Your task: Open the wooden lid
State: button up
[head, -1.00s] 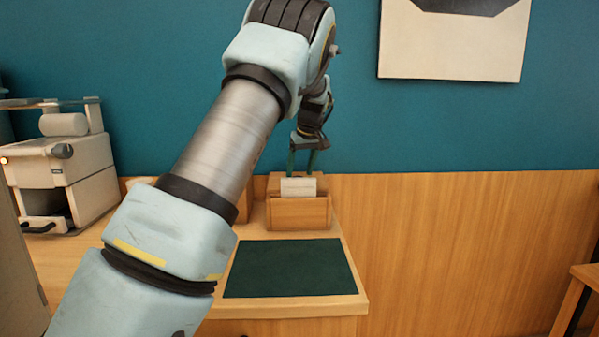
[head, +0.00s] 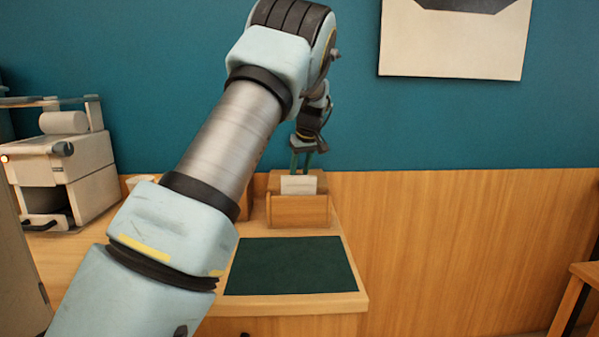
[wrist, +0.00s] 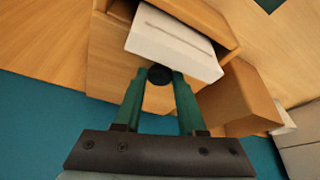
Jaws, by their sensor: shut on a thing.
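A wooden box (head: 300,212) stands at the back of the counter against the wall, with a white card-like block at its front. In the wrist view its wooden lid (wrist: 108,72) carries a small dark round knob (wrist: 160,75). My gripper (head: 301,170) reaches down to the box from above and behind. In the wrist view the two green fingers of my gripper (wrist: 162,76) are closed on either side of the knob. The lid looks seated on the box. The head view hides the knob.
The white block (wrist: 173,42) sits close to the fingertips. Another wooden box (wrist: 238,98) stands beside the first. A dark green mat (head: 290,266) lies clear in front. A white machine (head: 62,165) stands at the left.

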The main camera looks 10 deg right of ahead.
grip_shut()
dwell(0.8)
